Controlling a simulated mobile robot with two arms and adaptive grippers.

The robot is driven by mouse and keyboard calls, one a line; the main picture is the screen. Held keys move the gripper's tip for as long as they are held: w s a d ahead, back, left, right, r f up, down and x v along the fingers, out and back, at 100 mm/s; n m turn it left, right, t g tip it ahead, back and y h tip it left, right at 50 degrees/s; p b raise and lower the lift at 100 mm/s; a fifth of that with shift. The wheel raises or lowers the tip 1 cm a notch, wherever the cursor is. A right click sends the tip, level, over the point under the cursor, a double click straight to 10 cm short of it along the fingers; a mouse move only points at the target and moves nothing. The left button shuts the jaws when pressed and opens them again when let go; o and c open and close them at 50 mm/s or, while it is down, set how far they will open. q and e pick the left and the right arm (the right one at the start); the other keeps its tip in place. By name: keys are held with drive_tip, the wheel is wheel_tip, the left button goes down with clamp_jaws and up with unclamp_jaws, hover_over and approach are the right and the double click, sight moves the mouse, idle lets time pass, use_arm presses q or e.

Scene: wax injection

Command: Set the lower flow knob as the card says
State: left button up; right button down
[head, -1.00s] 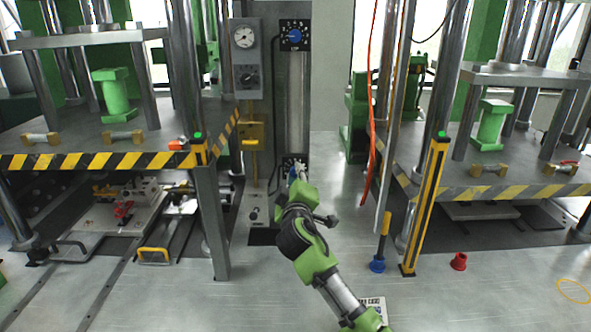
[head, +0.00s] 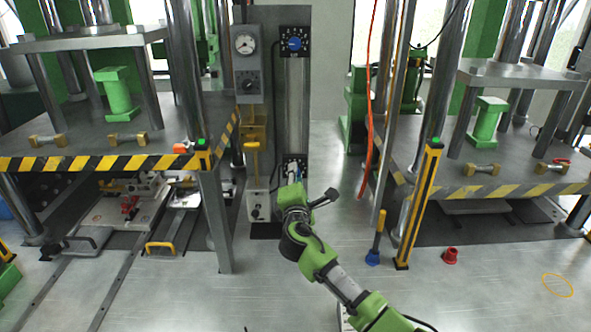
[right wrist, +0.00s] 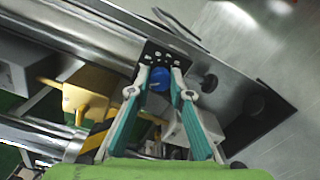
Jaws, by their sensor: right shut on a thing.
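The lower flow knob is blue and shows in the right wrist view (right wrist: 159,79), on a black dial plate (right wrist: 172,53) with white marks. My right gripper (right wrist: 160,80) is shut on this knob, one finger on each side. In the head view the lower dial plate (head: 303,161) shows on the grey column, with my right gripper (head: 291,174) in front of it, hiding most of the knob. The upper flow knob (head: 295,44) is blue, on its own black plate above, clear of my arm. I cannot read a card here. My left gripper is not in view.
A grey gauge box (head: 246,60) and a yellow bracket (head: 253,150) stand left of the column. Presses with striped table edges (head: 90,163) flank it.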

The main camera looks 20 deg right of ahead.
drive_tip(key=shift+n+p, duration=1.05)
drive_tip(key=shift+n, duration=0.85)
drive_tip(key=c, duration=1.8)
unclamp_jaws()
drive_tip(key=shift+c, duration=0.2)
drive_tip(key=v, duration=1.2)
drive_tip(key=shift+f, duration=0.1)
